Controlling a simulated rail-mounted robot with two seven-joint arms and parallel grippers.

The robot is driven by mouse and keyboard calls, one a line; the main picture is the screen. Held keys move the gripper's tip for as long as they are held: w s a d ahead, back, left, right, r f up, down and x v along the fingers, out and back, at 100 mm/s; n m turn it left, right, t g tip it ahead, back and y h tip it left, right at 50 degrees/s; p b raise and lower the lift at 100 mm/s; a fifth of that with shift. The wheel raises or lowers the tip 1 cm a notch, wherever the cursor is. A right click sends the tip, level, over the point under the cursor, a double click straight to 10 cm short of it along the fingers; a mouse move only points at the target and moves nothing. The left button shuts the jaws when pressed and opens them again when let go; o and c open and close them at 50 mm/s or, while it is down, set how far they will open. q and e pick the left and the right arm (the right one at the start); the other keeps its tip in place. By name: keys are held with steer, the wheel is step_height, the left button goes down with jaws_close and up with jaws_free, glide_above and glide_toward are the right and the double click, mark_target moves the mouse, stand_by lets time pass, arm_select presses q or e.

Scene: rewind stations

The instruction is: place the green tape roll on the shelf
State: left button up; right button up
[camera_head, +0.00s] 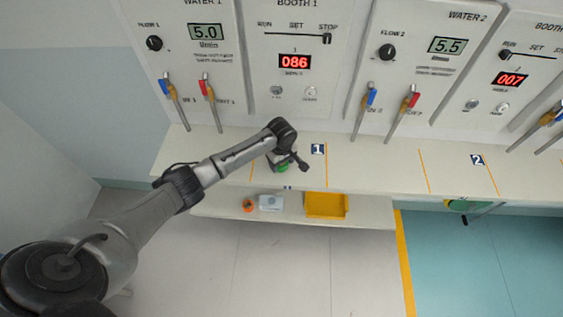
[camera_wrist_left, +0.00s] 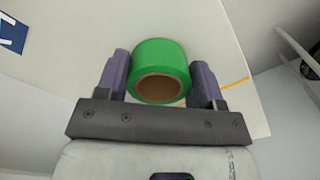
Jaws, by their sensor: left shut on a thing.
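The green tape roll (camera_head: 283,168) is mostly hidden behind my left gripper (camera_head: 287,163) in the head view, over the white counter left of the "1" label. In the left wrist view the green tape roll (camera_wrist_left: 160,55) sits between the two fingers of my left gripper (camera_wrist_left: 160,68), its brown core facing the camera. The gripper is shut on it. I cannot tell whether the roll touches the counter. The shelf (camera_head: 370,213) is the lower white ledge under the counter's front edge. My right gripper is not in view.
On the shelf are an orange roll (camera_head: 248,205), a pale blue-white object (camera_head: 271,202) and a yellow tray (camera_head: 326,205). The shelf's right end is bare. Several valve levers and panels stand behind the counter (camera_head: 380,168). A green item (camera_head: 461,204) shows under the counter at right.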

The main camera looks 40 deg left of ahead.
arm_select(q)
steer(key=shift+f, duration=0.2)
steer(key=o, duration=0.9)
steer(key=shift+r, duration=0.15)
step_height(320, 180, up, 10)
steer(key=shift+r+p, duration=0.25)
steer(key=shift+p, duration=0.8)
steer(key=shift+r, duration=0.75)
